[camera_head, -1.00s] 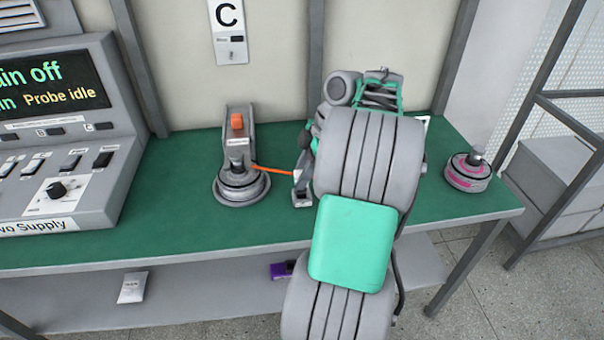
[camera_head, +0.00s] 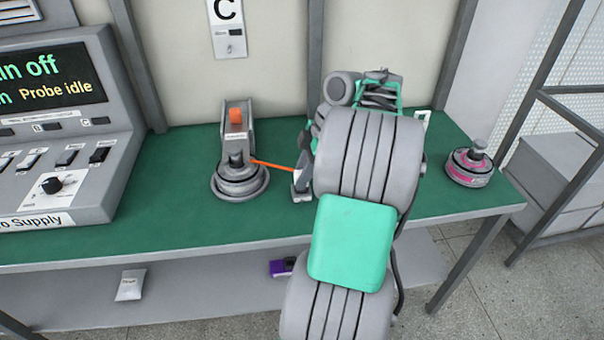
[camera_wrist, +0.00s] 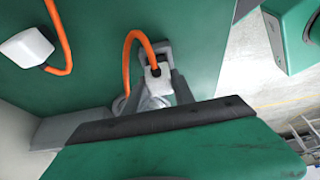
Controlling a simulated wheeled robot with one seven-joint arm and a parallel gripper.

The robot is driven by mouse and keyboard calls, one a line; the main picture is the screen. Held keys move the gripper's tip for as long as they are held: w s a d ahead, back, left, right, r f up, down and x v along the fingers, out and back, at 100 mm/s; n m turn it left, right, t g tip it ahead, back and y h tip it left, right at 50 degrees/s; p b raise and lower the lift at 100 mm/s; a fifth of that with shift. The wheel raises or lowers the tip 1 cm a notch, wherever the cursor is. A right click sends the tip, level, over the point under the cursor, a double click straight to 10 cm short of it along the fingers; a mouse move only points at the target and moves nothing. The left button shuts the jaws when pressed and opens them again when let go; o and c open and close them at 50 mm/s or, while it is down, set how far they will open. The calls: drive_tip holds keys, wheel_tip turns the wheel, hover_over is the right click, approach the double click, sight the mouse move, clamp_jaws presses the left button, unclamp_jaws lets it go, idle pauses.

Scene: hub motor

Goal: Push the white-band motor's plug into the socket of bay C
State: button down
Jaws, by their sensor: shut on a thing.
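A round grey motor (camera_head: 239,183) stands on the green bench under the C sign, below an upright grey bracket with an orange block (camera_head: 236,119). Its band colour is hard to read. An orange cable (camera_head: 272,165) runs right from it to my gripper (camera_head: 301,188), which is low over the bench and mostly behind my arm. In the wrist view, my gripper (camera_wrist: 163,84) is shut on a white plug (camera_wrist: 155,75) with an orange cable looping from its end.
A pink-banded motor (camera_head: 470,167) stands at the bench's right end. A supply console (camera_head: 60,130) fills the left. The wrist view also shows a separate white block (camera_wrist: 27,47) with an orange cable. Bench (camera_head: 160,215) between console and motor is clear.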

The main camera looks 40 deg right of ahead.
drive_tip(key=shift+f, duration=0.3)
drive_tip(key=shift+f+b, duration=0.45)
drive_tip(key=shift+f, duration=0.1)
idle(3.1)
drive_tip(key=c, duration=1)
unclamp_jaws()
drive_tip(key=shift+o, duration=0.2)
drive_tip(key=p+v, duration=0.4)
drive_tip(key=v, duration=0.3)
drive_tip(key=shift+d+r+p, duration=0.2)
drive_tip(key=shift+r+p, duration=0.15)
drive_tip(key=shift+s, duration=0.1)
